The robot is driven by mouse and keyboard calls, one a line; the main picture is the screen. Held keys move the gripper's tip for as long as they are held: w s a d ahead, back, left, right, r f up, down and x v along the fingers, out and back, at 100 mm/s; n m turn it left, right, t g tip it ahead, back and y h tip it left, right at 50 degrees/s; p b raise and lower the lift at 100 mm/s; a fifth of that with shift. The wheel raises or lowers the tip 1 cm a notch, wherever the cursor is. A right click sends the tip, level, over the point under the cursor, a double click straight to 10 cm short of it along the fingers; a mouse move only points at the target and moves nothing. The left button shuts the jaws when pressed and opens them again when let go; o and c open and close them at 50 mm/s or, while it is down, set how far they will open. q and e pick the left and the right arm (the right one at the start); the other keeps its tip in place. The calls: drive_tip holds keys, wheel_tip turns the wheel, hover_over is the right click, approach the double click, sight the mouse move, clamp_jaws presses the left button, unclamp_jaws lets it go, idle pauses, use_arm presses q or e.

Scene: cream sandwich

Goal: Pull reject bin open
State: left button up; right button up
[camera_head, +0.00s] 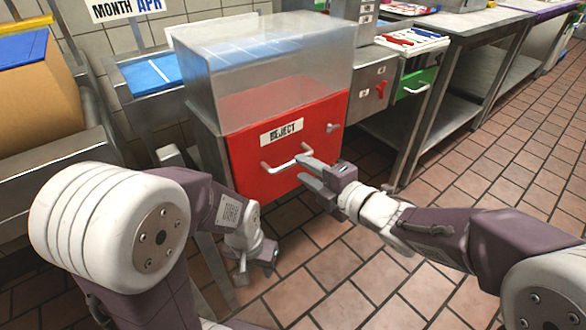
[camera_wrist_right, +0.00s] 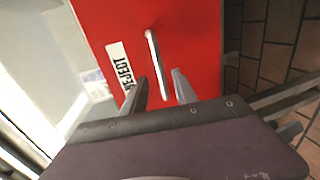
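The reject bin (camera_head: 245,160) is a red drawer front with a white REJECT label, under a clear box; it looks closed. Its white bar handle (camera_head: 285,163) sits below the label. The red front (camera_wrist_right: 195,30) and the handle (camera_wrist_right: 155,60) also show in the right wrist view. My right gripper (camera_head: 310,172) is at the handle's right end, fingers apart. In the right wrist view the open fingers (camera_wrist_right: 158,88) point at the handle's near end; whether they touch it I cannot tell. My left gripper (camera_head: 258,262) hangs low in front of the bin, its fingers unclear.
A clear box (camera_head: 260,60) stands above the red front. To the right are a grey cabinet with a red switch (camera_head: 381,88) and a green drawer (camera_head: 415,84). A cardboard box (camera_head: 40,100) is at the left. Tiled floor (camera_head: 440,185) in front and right is free.

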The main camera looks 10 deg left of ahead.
sight(294, 163)
drive_tip(key=b+x, duration=0.1)
drive_tip(key=x, duration=0.4)
drive_tip(key=shift+w+a+f, duration=0.1)
drive_tip(key=shift+w+a, duration=0.05)
drive_tip(key=shift+a, duration=0.05)
clamp_jaws()
idle(1.1)
